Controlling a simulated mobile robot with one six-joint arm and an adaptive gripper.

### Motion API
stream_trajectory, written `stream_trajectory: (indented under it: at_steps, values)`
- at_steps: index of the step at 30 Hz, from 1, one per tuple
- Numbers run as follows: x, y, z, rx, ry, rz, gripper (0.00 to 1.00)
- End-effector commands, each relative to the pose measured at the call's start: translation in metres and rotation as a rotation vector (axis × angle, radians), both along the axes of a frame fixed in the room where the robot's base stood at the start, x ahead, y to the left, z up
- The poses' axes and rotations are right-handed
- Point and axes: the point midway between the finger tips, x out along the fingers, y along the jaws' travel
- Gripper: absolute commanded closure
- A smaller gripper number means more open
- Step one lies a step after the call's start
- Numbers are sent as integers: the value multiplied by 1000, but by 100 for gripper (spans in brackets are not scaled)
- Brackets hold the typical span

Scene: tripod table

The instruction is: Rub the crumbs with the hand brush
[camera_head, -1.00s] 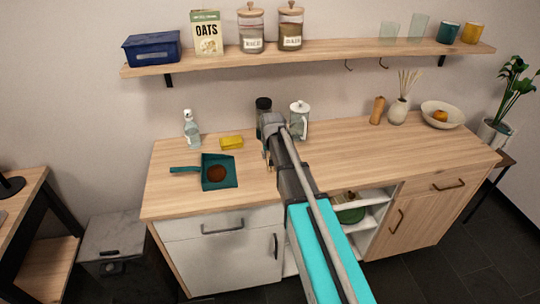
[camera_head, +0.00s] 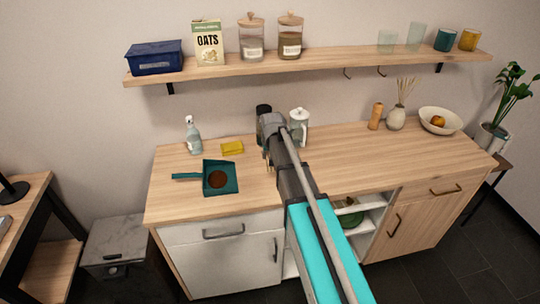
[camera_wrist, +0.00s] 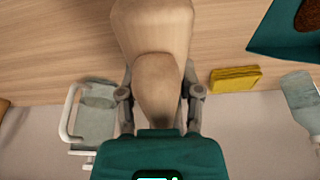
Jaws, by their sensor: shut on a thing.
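My gripper (camera_wrist: 160,92) is shut on a pale wooden hand brush (camera_wrist: 153,38), with a finger on each side of it. The brush's bristles are not clear to see. In the head view my gripper (camera_head: 268,155) hangs over the worktop, right of the teal dustpan (camera_head: 231,188); the brush is mostly hidden behind my arm there. A round brown patch, seemingly the crumbs (camera_head: 217,179), lies in the dustpan. The dustpan's corner (camera_wrist: 275,42) and the brown patch (camera_wrist: 308,15) also show at the wrist view's upper right. The brush is apart from them.
A shelf (camera_head: 340,56) with jars hangs above. The worktop's right middle (camera_head: 350,155) is clear.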

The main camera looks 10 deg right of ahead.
Motion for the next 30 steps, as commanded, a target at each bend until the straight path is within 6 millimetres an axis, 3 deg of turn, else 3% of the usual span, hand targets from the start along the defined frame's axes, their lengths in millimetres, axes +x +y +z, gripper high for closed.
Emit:
stream_trajectory:
  at_steps: [9, 30]
  values:
    - [0, 0, 24, 0, 0, 0, 98]
    - [0, 0, 24, 0, 0, 0, 98]
